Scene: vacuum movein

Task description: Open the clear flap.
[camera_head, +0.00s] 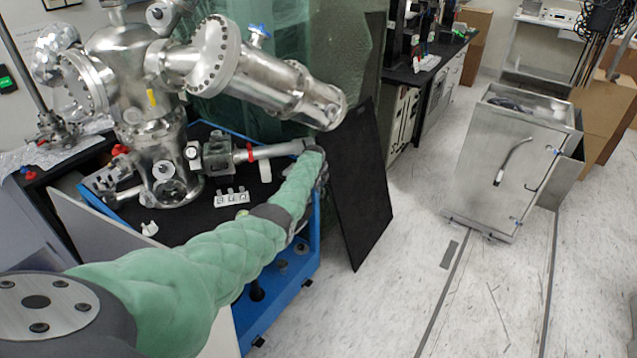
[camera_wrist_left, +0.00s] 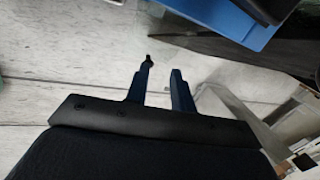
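A clear, greenish see-through sheet (camera_head: 345,70), which looks like the flap, hangs at the back behind the steel chamber. Its lower part is hidden by the chamber and a black panel. My left arm reaches in from the lower left, and its far end is beside the black panel's left edge. The sheet is farther back, and I see no contact with it. In the left wrist view my left gripper (camera_wrist_left: 163,75) has two dark blue fingers standing apart, with nothing between them. My right gripper is not in view.
The steel vacuum chamber (camera_head: 150,90) stands on a blue-framed cart (camera_head: 305,250). The black panel (camera_head: 360,190) leans upright right of my arm's end. A steel cabinet (camera_head: 510,165) stands at the right. The floor (camera_head: 410,270) between is clear.

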